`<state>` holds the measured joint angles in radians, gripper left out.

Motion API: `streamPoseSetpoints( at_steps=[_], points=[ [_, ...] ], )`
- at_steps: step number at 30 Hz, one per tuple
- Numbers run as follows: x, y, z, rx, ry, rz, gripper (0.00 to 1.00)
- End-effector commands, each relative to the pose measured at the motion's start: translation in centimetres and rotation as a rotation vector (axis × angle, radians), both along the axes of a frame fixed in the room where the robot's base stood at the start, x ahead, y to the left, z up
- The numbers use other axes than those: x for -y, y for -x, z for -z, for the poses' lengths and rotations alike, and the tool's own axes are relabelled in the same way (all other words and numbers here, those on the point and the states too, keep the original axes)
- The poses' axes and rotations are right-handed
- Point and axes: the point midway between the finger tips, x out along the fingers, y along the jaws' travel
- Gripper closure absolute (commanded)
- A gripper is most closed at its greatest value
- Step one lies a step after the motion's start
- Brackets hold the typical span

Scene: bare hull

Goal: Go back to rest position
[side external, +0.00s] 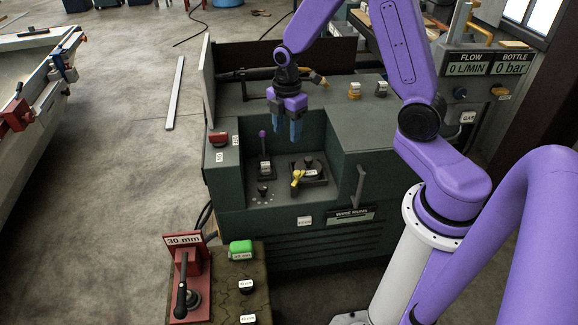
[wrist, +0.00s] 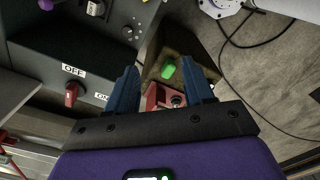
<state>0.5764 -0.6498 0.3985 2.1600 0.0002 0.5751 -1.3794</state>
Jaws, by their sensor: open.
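My gripper (side external: 287,132) has blue fingers and hangs pointing down above the recessed control bay of the dark green machine (side external: 262,232). In the wrist view the two blue fingers of my gripper (wrist: 161,72) stand apart with nothing between them. A lever with a purple knob (side external: 263,135) and a yellow-handled control (side external: 297,178) are in the bay below the gripper. Whether the fingers touch anything is not clear, but they look free in the air.
Open concrete floor (side external: 120,150) lies left.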

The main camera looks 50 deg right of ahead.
Motion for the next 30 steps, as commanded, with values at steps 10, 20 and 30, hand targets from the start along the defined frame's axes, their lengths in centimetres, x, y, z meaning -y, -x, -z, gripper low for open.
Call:
streamPoseSetpoints(
  at_steps=[10, 20, 30],
  points=[
    [-7.7, 7.1, -4.9, 0.010, -0.010, 0.110, 0.48],
    [-11.0, 16.1, -8.1, 0.008, -0.021, 0.224, 0.48],
    [-10.7, 24.1, -9.9, 0.002, -0.030, 0.326, 0.48]
  ],
)
